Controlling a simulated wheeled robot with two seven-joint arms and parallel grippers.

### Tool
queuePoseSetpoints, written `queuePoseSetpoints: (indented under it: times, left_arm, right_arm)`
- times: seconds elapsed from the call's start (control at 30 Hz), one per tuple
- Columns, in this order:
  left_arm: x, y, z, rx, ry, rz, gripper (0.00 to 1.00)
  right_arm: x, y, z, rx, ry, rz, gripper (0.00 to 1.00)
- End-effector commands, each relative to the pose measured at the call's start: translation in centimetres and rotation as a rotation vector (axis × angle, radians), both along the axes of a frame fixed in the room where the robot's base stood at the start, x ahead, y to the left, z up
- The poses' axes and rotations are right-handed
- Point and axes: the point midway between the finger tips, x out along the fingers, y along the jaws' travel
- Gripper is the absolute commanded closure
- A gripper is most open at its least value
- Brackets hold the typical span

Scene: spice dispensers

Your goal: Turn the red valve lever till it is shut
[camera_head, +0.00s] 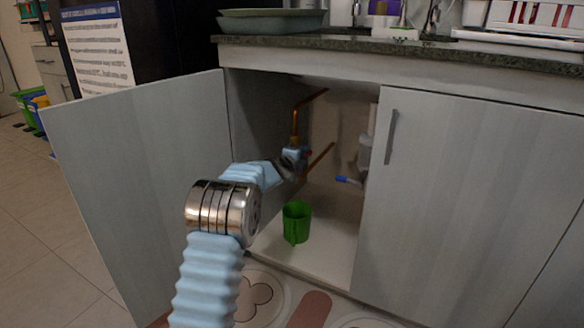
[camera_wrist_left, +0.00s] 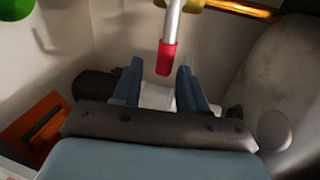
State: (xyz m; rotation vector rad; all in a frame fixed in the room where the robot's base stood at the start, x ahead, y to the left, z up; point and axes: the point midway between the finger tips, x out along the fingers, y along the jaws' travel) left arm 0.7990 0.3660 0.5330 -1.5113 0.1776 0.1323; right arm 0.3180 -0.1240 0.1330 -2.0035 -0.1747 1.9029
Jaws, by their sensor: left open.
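The valve lever, a metal bar with a red grip (camera_wrist_left: 166,58), comes down from the top of the left wrist view. Its red tip is between the two blue fingers of my left gripper (camera_wrist_left: 160,72). The fingers are open, with a gap on each side of the grip. In the head view my left gripper (camera_head: 294,160) is inside the open cabinet at the copper pipe (camera_head: 296,122), and it hides most of the valve. A brass pipe part (camera_wrist_left: 240,8) shows at the top of the wrist view. My right gripper is out of view.
The left cabinet door (camera_head: 140,170) stands open and the right door (camera_head: 450,200) is shut. A green cup (camera_head: 297,222) stands on the cabinet floor below my gripper. A blue-tipped object (camera_head: 347,180) is further right inside. The countertop (camera_head: 400,45) is above.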

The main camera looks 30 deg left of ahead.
Motion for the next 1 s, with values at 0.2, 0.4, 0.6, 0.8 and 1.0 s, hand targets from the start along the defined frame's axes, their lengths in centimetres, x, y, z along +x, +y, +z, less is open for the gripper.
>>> queuePoseSetpoints:
  times: [0.2,0.4,0.6,0.8,1.0]
  left_arm:
    - [-5.3,0.1,1.0,-0.003,-0.001,0.002,0.58]
    - [-8.5,0.2,1.6,-0.002,0.001,0.000,0.58]
    - [-9.5,0.2,1.7,0.000,0.003,0.001,0.58]
    - [-9.5,0.2,1.7,0.001,0.002,0.001,0.58]
    - [-9.5,0.2,1.7,0.001,0.002,0.001,0.58]
  right_arm:
    - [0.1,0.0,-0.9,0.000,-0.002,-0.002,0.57]
    - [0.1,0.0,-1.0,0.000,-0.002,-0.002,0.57]
    - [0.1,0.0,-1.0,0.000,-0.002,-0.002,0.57]
    - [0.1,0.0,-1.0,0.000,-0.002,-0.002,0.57]
    - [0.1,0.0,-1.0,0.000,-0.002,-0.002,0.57]
